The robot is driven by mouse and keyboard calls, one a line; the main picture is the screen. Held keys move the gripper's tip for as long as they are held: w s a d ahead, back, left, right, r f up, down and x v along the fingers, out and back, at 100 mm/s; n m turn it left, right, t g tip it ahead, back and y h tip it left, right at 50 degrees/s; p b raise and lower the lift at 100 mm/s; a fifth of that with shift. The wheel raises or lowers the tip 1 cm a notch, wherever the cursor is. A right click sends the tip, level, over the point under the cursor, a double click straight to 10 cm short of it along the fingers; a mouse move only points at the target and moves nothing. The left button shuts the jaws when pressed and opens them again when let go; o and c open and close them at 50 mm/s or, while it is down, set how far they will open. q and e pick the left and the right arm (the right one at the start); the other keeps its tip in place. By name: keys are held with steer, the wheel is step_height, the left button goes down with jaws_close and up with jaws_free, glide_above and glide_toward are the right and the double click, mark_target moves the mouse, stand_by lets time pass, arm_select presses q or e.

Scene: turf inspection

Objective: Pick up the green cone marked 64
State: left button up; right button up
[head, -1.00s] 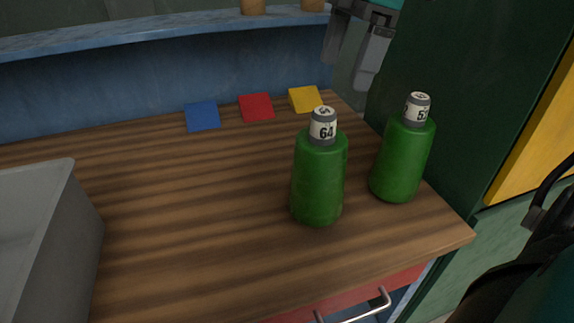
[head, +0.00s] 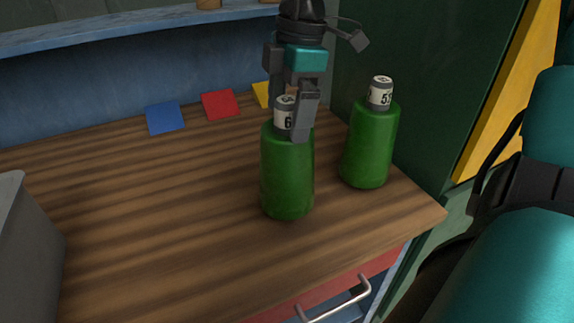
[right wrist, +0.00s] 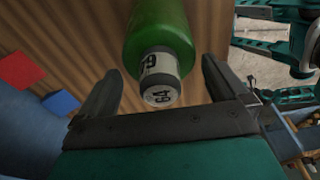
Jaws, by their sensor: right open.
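The green cone marked 64 (head: 287,178) stands upright on the wooden worktop (head: 180,220). Its grey neck with a white label is partly hidden by my right gripper (head: 290,115) in the head view. In the right wrist view the cone (right wrist: 162,40) shows its labelled top between the two open fingers of my right gripper (right wrist: 155,88). The fingers are apart from each other, and I cannot tell whether either touches the neck. A second green cone (head: 369,148), its label starting with 5, stands upright to the right. My left gripper is not in view.
Blue (head: 165,118), red (head: 220,104) and yellow (head: 261,94) squares lie along the back of the worktop. A grey bin (head: 32,250) stands at the left. A dark green panel (head: 425,70) rises at the right. A drawer handle (head: 338,302) juts out in front.

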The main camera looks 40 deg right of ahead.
steer(key=shift+a+f, duration=0.1)
steer(key=shift+f, duration=0.6)
steer(key=shift+c, duration=0.5)
steer(key=c, duration=1.5)
steer(key=shift+w+r, duration=0.1)
steer(key=shift+c, duration=0.6)
